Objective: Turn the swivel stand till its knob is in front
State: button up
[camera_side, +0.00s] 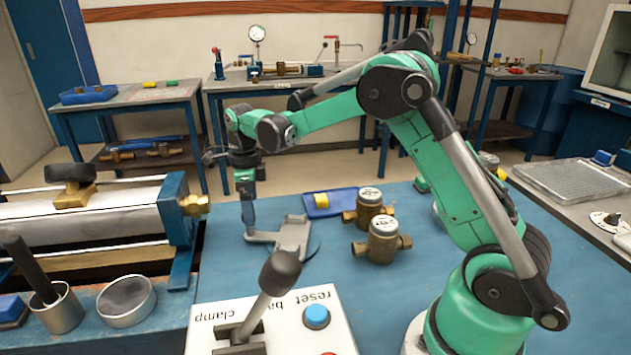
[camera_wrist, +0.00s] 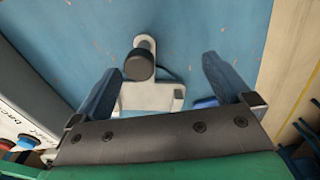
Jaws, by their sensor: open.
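The swivel stand (camera_side: 293,236) is a light grey piece on the blue bench, with an upright plate and a flat arm pointing left in the side view. In the wrist view its grey body (camera_wrist: 150,97) lies between my fingers, and its round black knob (camera_wrist: 139,65) sits on the narrow arm. My gripper (camera_side: 249,228) points down over the arm's left end in the side view and hides the knob there. In the wrist view my gripper (camera_wrist: 160,72) is open, with one blue finger on each side of the knob. I cannot tell whether either finger touches it.
Two brass meters (camera_side: 383,241) stand right of the stand, with a blue tray (camera_side: 333,208) behind. In front is a white control box (camera_side: 316,342) with a tall black-knobbed lever (camera_side: 281,272). A large cylinder rig (camera_side: 95,222) fills the left side.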

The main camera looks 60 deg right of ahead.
jog(key=shift+r, duration=0.1)
dwell(0.3)
jog(key=shift+r, duration=2.65)
